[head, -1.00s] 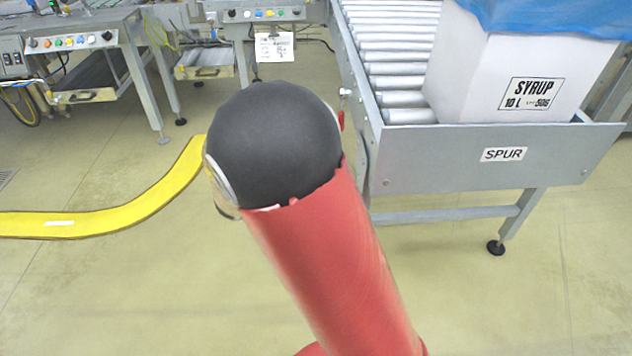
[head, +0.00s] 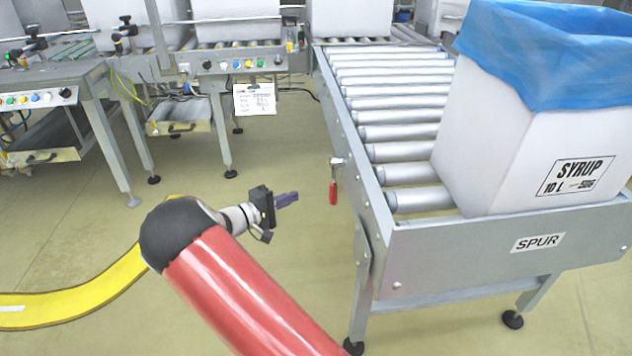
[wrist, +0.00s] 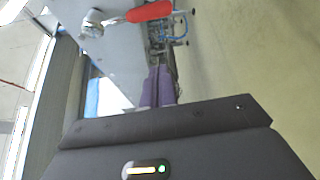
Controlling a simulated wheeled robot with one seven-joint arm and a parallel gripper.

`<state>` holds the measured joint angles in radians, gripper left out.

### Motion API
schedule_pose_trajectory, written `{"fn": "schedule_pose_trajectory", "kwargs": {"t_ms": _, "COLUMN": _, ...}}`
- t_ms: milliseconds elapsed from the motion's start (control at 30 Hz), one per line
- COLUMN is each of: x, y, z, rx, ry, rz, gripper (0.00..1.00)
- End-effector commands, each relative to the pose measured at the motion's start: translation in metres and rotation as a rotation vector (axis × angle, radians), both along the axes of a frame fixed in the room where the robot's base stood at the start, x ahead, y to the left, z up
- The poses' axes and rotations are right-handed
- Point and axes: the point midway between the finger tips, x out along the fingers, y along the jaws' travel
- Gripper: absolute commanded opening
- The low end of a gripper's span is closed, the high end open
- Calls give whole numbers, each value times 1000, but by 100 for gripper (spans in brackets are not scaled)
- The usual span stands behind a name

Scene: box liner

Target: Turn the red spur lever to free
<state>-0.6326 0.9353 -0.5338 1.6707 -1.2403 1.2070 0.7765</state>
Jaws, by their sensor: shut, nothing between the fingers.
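The red spur lever (head: 333,190) hangs down from a metal pivot on the left side rail of the spur conveyor (head: 440,262). In the wrist view the red lever grip (wrist: 149,11) shows near the top, with its silver pivot to the left of it. My gripper (head: 292,198) is to the left of the lever in the head view, apart from it, at about the height of its lower end. Its purple fingers are shut and empty; they also show in the wrist view (wrist: 158,85), below the lever in the picture.
A white syrup box (head: 520,130) with a blue liner stands on the spur's rollers. Control panels (head: 245,64) and benches stand at the back left. A yellow floor strip (head: 85,297) curves at the left. The floor between the strip and the spur is open.

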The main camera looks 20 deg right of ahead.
Motion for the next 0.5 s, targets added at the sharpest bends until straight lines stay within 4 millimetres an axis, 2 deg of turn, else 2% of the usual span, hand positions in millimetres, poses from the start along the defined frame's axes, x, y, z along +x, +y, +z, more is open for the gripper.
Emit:
{"fn": "schedule_pose_trajectory", "kwargs": {"t_ms": 167, "x": 5, "y": -12, "z": -2, "rx": -2, "ry": -23, "rz": -3, "gripper": 0}}
{"fn": "schedule_pose_trajectory", "kwargs": {"t_ms": 500, "x": 21, "y": -79, "z": -6, "rx": -1, "ry": -21, "rz": -5, "gripper": 0}}
